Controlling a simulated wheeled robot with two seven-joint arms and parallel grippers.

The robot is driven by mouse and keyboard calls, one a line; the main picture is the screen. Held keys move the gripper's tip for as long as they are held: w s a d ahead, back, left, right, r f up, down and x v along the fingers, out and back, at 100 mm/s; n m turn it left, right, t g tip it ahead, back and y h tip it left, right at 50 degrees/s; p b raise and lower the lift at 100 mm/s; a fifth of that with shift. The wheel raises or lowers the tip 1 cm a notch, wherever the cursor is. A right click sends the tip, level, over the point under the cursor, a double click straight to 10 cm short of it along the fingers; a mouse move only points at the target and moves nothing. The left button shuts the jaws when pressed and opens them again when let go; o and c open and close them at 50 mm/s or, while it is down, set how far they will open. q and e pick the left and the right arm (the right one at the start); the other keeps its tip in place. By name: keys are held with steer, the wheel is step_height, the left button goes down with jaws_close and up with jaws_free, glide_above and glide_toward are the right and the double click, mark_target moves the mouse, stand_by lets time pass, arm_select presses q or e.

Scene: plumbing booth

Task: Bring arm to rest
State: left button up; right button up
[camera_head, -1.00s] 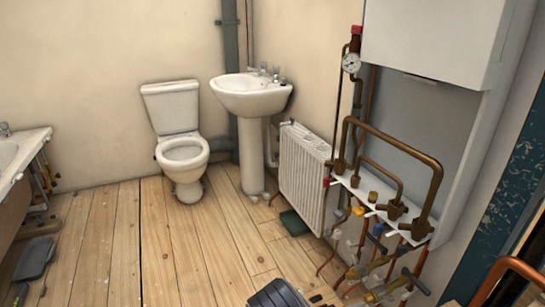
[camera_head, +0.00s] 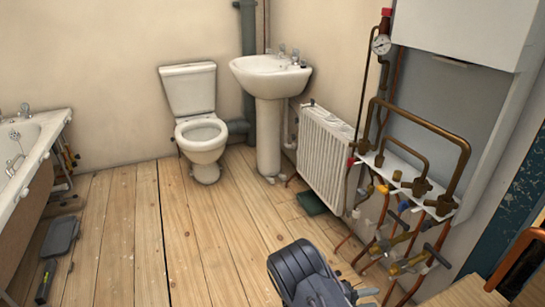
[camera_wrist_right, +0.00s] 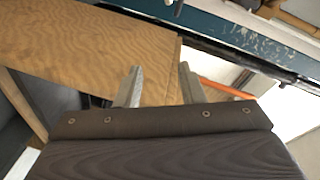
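My right arm enters the head view at the bottom centre as a dark wrist housing. Its gripper (camera_head: 366,297) is at the lower edge, with pale fingers partly in view. In the right wrist view the two grey fingers (camera_wrist_right: 160,86) stand apart with nothing between them. They point toward a plywood panel (camera_wrist_right: 100,45), and I cannot tell the gap to it. My left gripper is not in view.
Copper pipes with valves (camera_head: 405,262) and a white radiator (camera_head: 325,155) stand on the right. A toilet (camera_head: 202,145), basin (camera_head: 270,75) and bathtub (camera_head: 30,150) stand farther back. The plank floor (camera_head: 130,230) is clear in the middle. A dark tray lies on the left.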

steer(key=s+d+r+m+g+y, duration=0.3)
steer(key=s+r+m+g+y, duration=0.35)
steer(key=m, duration=0.75)
steer(key=s+a+r+m+t+y, duration=0.45)
steer(key=s+r+m+y, duration=0.4)
steer(key=m, duration=0.65)
steer(key=s+a+r+m+t+y, duration=0.5)
steer(key=s+r+m, duration=0.5)
steer(key=m, duration=0.6)
step_height(320, 180, up, 28)
steer(key=w+p, duration=0.1)
steer(key=p, duration=2.6)
steer(key=shift+a+r+n+g, duration=0.2)
steer(key=shift+a+n+g, duration=0.1)
steer(key=shift+g, duration=0.1)
steer(key=shift+o, duration=0.5)
